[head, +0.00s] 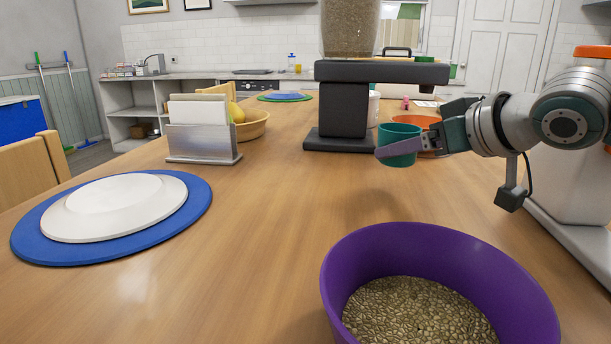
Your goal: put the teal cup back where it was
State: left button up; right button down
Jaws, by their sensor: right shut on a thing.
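The teal cup (397,159) is upright in my right gripper (402,146), right of centre in the head view. The gripper is shut on the cup, with one finger across its near side; the other finger is largely hidden. The cup appears to be held a little above the wooden table, with a soft shadow below it. My left gripper is not in view.
A black dispenser stand (340,143) with a clear grain-filled hopper (350,28) stands just behind the cup. An orange bowl (428,123) is behind it. A purple bowl (345,262) of pellets is in front. A blue mat (40,245) with a white plate lies left. Mid-table is clear.

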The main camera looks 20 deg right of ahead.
aim_at(402, 193)
jog(key=shift+f+b, duration=0.5)
jog(key=shift+f, duration=1.65)
jog(key=shift+f, duration=0.15)
grip_release()
jog(key=shift+r, duration=0.2)
jog(key=p+v, duration=0.4)
jog(key=v, duration=0.8)
